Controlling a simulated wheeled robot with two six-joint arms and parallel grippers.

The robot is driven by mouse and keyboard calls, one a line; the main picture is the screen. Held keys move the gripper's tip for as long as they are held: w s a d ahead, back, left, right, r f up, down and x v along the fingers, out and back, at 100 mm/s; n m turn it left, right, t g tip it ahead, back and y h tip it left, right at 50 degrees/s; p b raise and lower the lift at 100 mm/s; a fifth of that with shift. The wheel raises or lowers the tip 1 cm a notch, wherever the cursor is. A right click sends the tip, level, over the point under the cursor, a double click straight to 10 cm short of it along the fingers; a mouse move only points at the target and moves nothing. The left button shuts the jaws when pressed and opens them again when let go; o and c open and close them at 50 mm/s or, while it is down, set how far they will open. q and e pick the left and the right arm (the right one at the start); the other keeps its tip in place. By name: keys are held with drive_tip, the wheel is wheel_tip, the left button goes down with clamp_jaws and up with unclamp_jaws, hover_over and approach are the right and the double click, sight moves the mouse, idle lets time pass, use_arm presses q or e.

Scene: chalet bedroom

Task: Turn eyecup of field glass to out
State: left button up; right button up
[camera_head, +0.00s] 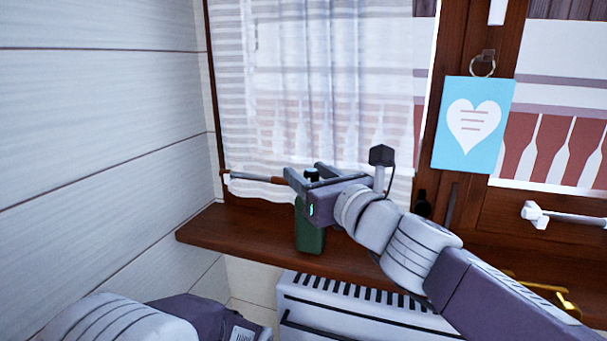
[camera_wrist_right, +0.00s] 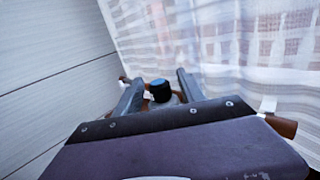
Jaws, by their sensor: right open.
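The field glass (camera_head: 310,232) is a small dark green upright body on the wooden window sill. Its black round eyecup (camera_head: 312,173) is at the top and also shows in the right wrist view (camera_wrist_right: 160,91). My right gripper (camera_head: 303,172) is open, with one finger on each side of the eyecup; a gap shows on both sides in the wrist view. The gripper hides the upper part of the green body in the head view. Of my left arm only links show at the bottom left; its gripper is out of view.
The sill (camera_head: 235,232) runs under a window with a sheer white curtain (camera_head: 330,80). A thin curtain rod (camera_head: 255,178) passes close behind the gripper. A white slotted radiator (camera_head: 330,318) stands below. A blue heart card (camera_head: 472,125) hangs at right. The plank wall is at left.

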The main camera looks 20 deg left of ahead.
drive_tip(key=shift+x, duration=1.05)
clamp_jaws()
drive_tip(key=shift+r+p, duration=0.15)
drive_tip(key=shift+p, duration=0.3)
drive_tip(key=shift+s+a+n+g+y+p, duration=0.15)
drive_tip(key=shift+s+n+g+y+p, duration=0.2)
drive_tip(key=shift+n+g+y+p, duration=1.05)
drive_tip(key=shift+s+a+n+g+y+p, duration=0.15)
drive_tip(key=shift+s+n+g+y+p, duration=0.25)
drive_tip(key=shift+n+g+p, duration=1.85)
drive_tip(key=shift+s+a+n+g+y+p, duration=0.1)
drive_tip(key=shift+s+n+g+y+p, duration=0.2)
drive_tip(key=shift+n+g+y+p, duration=1.55)
drive_tip(key=shift+m+g+h+p, duration=0.8)
drive_tip(key=shift+m+h+p, duration=0.1)
drive_tip(key=shift+h, duration=0.05)
